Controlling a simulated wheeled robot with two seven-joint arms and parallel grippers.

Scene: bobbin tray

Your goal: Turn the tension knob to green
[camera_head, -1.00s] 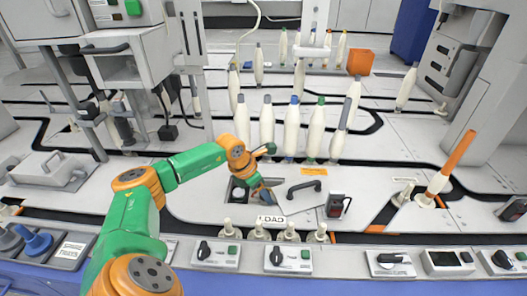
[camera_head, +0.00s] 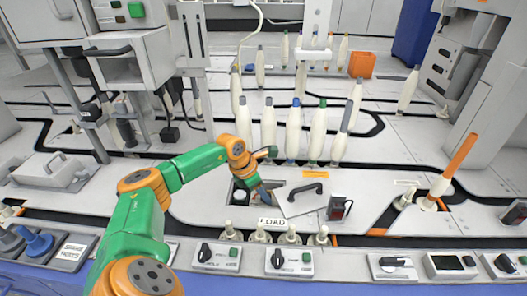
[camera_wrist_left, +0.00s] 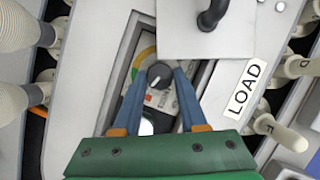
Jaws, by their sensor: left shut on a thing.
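The tension knob (camera_wrist_left: 159,73) is black and round with a short white mark. It sits on a small panel inside an open recess, which shows in the head view as a dark opening (camera_head: 240,197). A coloured arc with a green part (camera_wrist_left: 134,73) and a yellow part (camera_wrist_left: 146,54) curves beside the knob. The white mark sits on the knob's lower left side in the wrist view; which colour it points to is hard to tell. My left gripper (camera_head: 264,197) reaches into the recess, its two blue fingers shut on the knob from both sides. My right gripper is out of view.
A pale cover plate (camera_wrist_left: 180,42) with a black handle (camera_head: 306,189) lies beside the recess. A LOAD label (camera_head: 271,223) is in front. White bobbins (camera_head: 268,125) stand behind, and small pegs (camera_head: 260,235) stand in front. A black-and-red device (camera_head: 337,208) is to the right.

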